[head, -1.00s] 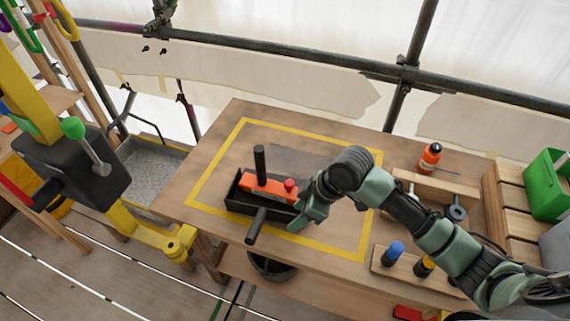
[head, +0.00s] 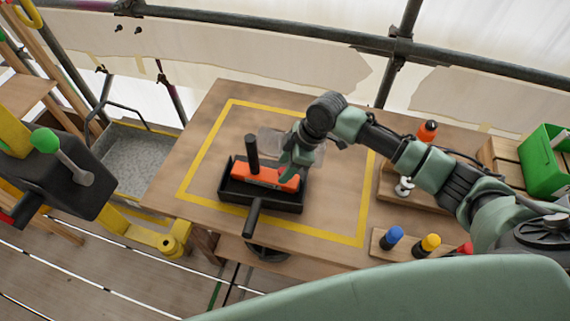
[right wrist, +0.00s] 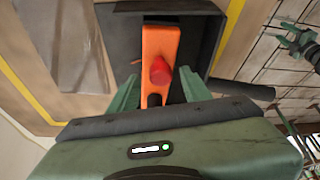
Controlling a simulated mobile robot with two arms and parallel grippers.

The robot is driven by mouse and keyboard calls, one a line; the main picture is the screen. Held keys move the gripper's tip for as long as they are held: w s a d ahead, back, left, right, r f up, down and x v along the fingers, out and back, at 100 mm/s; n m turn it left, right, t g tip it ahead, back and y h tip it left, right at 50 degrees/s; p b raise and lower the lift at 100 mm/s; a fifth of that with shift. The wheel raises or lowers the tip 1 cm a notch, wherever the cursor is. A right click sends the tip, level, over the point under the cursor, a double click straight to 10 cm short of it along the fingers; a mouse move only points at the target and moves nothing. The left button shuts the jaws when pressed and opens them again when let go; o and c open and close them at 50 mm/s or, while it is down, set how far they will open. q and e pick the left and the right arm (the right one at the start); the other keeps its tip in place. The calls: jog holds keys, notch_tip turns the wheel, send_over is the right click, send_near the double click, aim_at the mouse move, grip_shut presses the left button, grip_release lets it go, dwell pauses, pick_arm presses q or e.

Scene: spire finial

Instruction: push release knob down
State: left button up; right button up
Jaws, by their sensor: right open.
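The red knob (right wrist: 160,72) sits on an orange bar (right wrist: 158,45) in the right wrist view. The bar (head: 258,176) lies in a black open tray (head: 232,199) on the table. In the head view my right gripper (head: 291,170) is at the bar's right end and hides the knob. In the right wrist view the gripper (right wrist: 158,90) is open, with one finger on each side of the bar near the knob. I cannot tell whether it touches. What looks like my left gripper (right wrist: 303,45) shows small at the right edge; its jaw state is unclear.
A black post (head: 251,150) rises from the tray's left part, and a black handle (head: 254,217) sticks out towards the front. Yellow tape (head: 306,233) frames this area. Blue (head: 391,236) and yellow (head: 431,243) knobs and an orange bottle (head: 427,131) stand to the right.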

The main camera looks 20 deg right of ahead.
jog(key=shift+s, duration=0.1)
grip_shut()
dwell(1.4)
